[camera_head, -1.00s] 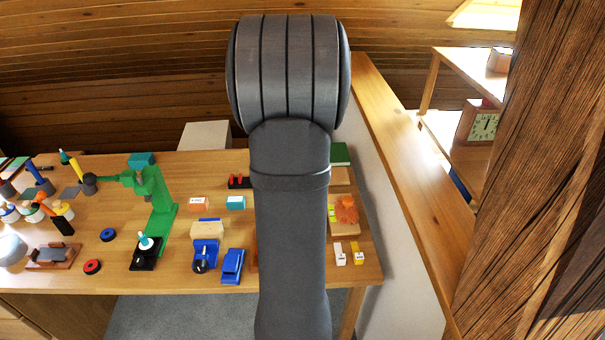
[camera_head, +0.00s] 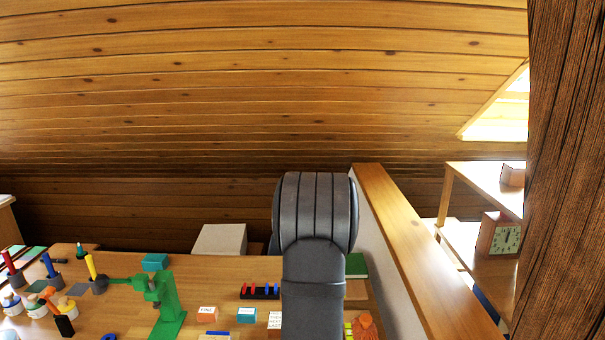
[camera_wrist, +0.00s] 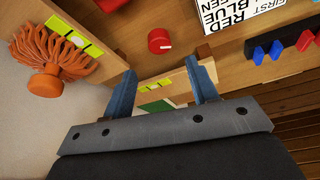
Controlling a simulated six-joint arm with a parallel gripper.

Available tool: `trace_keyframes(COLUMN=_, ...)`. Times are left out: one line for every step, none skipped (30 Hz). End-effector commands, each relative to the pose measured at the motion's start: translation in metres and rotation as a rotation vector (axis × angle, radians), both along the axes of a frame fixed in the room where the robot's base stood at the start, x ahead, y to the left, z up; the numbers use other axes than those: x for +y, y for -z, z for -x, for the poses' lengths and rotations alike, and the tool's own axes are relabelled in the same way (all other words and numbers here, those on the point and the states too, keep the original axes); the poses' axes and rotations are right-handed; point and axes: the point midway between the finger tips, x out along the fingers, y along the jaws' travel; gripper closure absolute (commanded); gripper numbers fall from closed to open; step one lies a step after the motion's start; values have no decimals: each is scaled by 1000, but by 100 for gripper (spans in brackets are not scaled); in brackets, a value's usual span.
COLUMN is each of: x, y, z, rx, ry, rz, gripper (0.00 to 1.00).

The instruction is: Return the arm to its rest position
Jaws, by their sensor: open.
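My gripper (camera_wrist: 160,72) shows in the wrist view with its two blue-grey fingers apart and nothing between them. In the wrist view it is over wooden surfaces, near a red round knob (camera_wrist: 159,40) and an orange stringy object (camera_wrist: 50,55). In the head view my dark grey arm stands upright in front of the right part of the workbench (camera_head: 120,318). It hides part of the bench, and my gripper cannot be seen there.
A sign with colour words (camera_wrist: 240,12) and a black rack with coloured pegs (camera_head: 259,292) are near my arm. A green clamp-like stand (camera_head: 166,300) is left. A wooden ledge (camera_head: 400,230) and a timber post (camera_head: 567,170) are right. Space above my arm is clear.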

Motion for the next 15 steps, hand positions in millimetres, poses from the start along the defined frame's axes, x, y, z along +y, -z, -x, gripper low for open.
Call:
trace_keyframes(x=-1, y=8, z=-3, rx=3, ry=0, rz=0, gripper=47)
trace_keyframes(x=-1, y=13, z=-5, rx=2, ry=0, rz=0, gripper=47)
trace_keyframes(x=-2, y=19, z=-7, rx=2, ry=-1, rz=0, gripper=47)
trace_keyframes(x=-2, y=23, z=-8, rx=2, ry=-1, rz=0, gripper=47)
trace_keyframes(x=-3, y=27, z=-10, rx=3, ry=-1, rz=0, gripper=47)
trace_keyframes(x=-3, y=32, z=-12, rx=3, ry=-1, rz=0, gripper=47)
trace_keyframes(x=-3, y=36, z=-14, rx=1, ry=-1, rz=0, gripper=47)
trace_keyframes(x=-4, y=40, z=-16, rx=1, ry=-1, rz=0, gripper=47)
trace_keyframes(x=-4, y=45, z=-17, rx=2, ry=0, rz=0, gripper=47)
trace_keyframes(x=-4, y=48, z=-19, rx=2, ry=0, rz=0, gripper=47)
trace_keyframes(x=-5, y=51, z=-20, rx=2, ry=0, rz=0, gripper=47)
trace_keyframes(x=-5, y=55, z=-22, rx=2, ry=0, rz=0, gripper=47)
trace_keyframes(x=-5, y=57, z=-23, rx=1, ry=0, rz=0, gripper=47)
trace_keyframes(x=-5, y=59, z=-24, rx=0, ry=0, rz=0, gripper=47)
trace_keyframes(x=-6, y=62, z=-25, rx=0, ry=0, rz=0, gripper=47)
